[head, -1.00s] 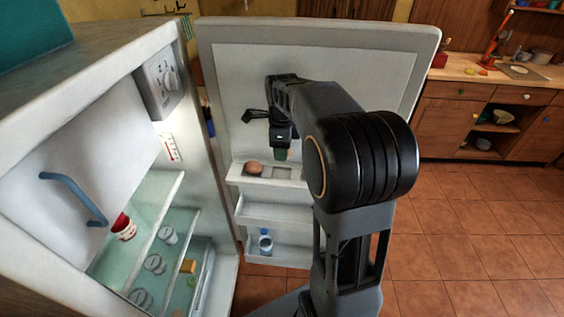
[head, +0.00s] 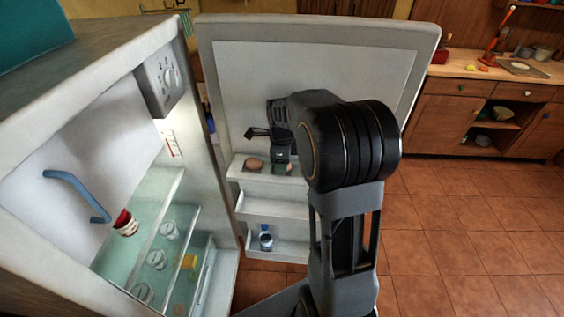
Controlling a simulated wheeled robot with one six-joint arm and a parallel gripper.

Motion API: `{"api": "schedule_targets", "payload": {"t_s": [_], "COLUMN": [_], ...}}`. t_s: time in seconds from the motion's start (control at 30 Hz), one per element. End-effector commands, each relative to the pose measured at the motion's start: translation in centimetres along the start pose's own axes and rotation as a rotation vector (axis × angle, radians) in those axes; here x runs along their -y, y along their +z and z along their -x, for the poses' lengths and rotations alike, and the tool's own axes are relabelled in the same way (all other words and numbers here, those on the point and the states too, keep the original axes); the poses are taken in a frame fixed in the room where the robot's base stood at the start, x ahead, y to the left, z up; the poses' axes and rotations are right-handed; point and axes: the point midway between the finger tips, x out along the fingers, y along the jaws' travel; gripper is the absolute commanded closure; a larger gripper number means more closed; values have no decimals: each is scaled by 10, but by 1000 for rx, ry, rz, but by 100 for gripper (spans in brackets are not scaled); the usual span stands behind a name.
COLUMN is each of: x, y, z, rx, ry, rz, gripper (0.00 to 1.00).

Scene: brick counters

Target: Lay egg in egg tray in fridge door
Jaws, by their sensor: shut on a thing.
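The fridge door (head: 313,60) stands open with shelves on its inner side. The egg tray (head: 238,173) is the top door shelf. A brown egg (head: 254,164) sits in its left part. My gripper (head: 283,169) is down at the tray, right of that egg. It is shut on a second egg (head: 289,169), of which only a small part shows beside the fingers. Whether this egg touches the tray is hidden by my gripper and arm.
The open fridge (head: 90,130) stands at left, with a red-lidded jar (head: 125,223) and several lidded containers (head: 156,259) on glass shelves. A bottle (head: 265,238) stands in the lowest door shelf. Wooden counters (head: 450,110) are far right; the tiled floor there is clear.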

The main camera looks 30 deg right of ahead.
Motion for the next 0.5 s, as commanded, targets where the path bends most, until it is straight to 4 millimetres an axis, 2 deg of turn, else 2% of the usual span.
{"api": "schedule_targets", "payload": {"t_s": [0.5], "x": [-1], "y": [0], "z": [-14], "rx": [-2], "ry": [5], "rz": [0], "gripper": [68]}}
